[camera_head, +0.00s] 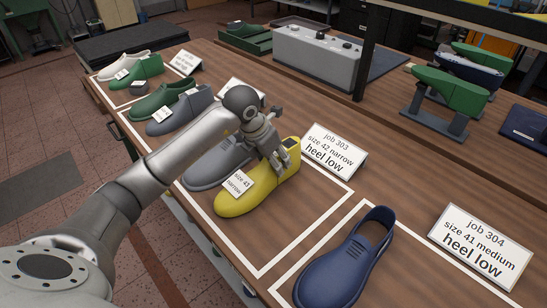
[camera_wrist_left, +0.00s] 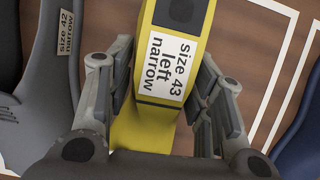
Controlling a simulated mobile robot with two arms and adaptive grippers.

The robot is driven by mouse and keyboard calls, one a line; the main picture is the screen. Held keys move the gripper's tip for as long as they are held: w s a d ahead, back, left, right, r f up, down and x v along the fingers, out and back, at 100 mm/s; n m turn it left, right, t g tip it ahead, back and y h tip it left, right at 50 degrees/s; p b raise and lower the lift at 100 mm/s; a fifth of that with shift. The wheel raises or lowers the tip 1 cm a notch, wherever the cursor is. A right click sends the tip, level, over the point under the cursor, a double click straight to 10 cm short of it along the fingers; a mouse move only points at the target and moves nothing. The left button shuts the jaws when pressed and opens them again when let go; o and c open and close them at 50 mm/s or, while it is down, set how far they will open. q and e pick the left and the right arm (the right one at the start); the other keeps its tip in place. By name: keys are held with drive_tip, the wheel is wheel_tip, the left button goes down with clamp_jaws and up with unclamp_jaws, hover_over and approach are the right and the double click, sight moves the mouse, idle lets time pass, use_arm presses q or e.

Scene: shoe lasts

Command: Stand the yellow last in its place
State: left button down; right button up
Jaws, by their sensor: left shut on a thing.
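The yellow last (camera_head: 262,198) is in the white-outlined place behind the job 303 card (camera_head: 333,150), upright, toe toward the lower left. Its label reads "size 43 left narrow" in the left wrist view (camera_wrist_left: 168,68); the card reads size 42 narrow, heel low. My left gripper (camera_head: 279,158) is shut on the yellow last near its heel, one finger on each side in the wrist view. Whether the sole touches the table is unclear. A grey last (camera_head: 208,170) stands close beside it, labelled size 42 narrow in the wrist view (camera_wrist_left: 65,35). My right gripper is not in view.
A navy last (camera_head: 345,262) stands in the nearer outlined place by the job 304 card (camera_head: 480,248). Green, white and grey-blue lasts (camera_head: 180,112) stand in places farther left. A grey box (camera_head: 318,58) and a stand with green forms (camera_head: 438,102) are behind.

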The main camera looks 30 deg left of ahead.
sight(260, 167)
use_arm(q)
drive_tip(key=shift+f, duration=0.15)
drive_tip(key=shift+f, duration=0.15)
drive_tip(key=c, duration=0.7)
unclamp_jaws()
drive_tip(key=b+v, duration=0.1)
drive_tip(key=v, duration=1.1)
